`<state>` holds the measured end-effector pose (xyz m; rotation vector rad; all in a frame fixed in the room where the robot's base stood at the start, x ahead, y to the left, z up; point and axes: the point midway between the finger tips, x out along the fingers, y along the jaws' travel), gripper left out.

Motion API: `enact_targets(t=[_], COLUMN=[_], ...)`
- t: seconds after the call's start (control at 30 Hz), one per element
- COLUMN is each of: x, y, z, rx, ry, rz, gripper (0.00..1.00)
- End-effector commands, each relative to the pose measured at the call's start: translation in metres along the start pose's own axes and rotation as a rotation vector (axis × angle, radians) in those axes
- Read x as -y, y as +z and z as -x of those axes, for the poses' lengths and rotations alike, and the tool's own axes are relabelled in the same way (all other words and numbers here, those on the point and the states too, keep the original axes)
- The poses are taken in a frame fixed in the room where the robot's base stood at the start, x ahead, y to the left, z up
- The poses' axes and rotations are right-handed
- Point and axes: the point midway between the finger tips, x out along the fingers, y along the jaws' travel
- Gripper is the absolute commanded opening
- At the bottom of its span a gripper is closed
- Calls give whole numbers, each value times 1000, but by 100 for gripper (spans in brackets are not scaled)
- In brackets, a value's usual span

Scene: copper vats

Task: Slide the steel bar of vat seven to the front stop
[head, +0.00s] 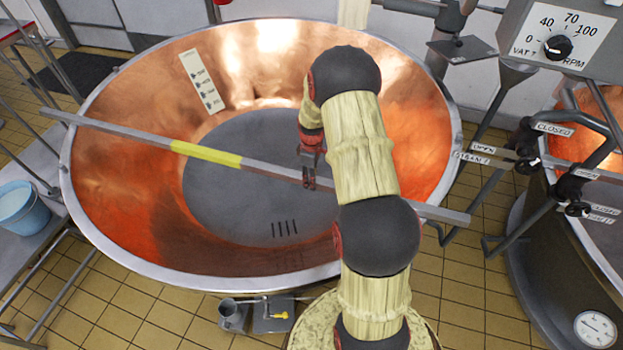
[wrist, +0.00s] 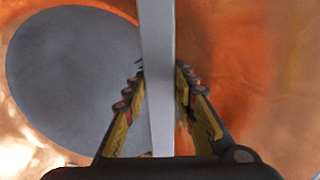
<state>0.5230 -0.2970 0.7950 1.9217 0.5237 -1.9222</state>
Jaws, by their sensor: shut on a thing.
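The steel bar (head: 262,168) lies across the open top of the copper vat (head: 130,205), tilted from upper left to lower right, and reaches past the rim on both sides. A yellow band (head: 206,152) marks part of it left of my gripper. My gripper (head: 309,178) is shut on the bar, right of the yellow band. In the wrist view the bar (wrist: 158,60) runs between the two fingers (wrist: 160,90), which touch or nearly touch its sides. My arm hides a part of the bar right of the gripper. I cannot make out a front stop.
A control box (head: 560,40) marked VAT 7 with an RPM dial hangs at the upper right. Pipes and valves with labels (head: 553,129) stand right of the vat beside a second vat (head: 545,235). A blue bucket (head: 18,208) sits on a table at the left.

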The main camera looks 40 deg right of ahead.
Motion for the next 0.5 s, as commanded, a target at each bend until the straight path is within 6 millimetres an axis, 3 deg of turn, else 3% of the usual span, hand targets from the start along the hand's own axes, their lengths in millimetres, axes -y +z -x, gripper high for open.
enact_targets(t=[0.17, 0.5], x=[0, 0], y=[0, 0], z=[0, 0], rx=[0, 0], ry=[0, 1], rz=[0, 0], gripper=[0, 0])
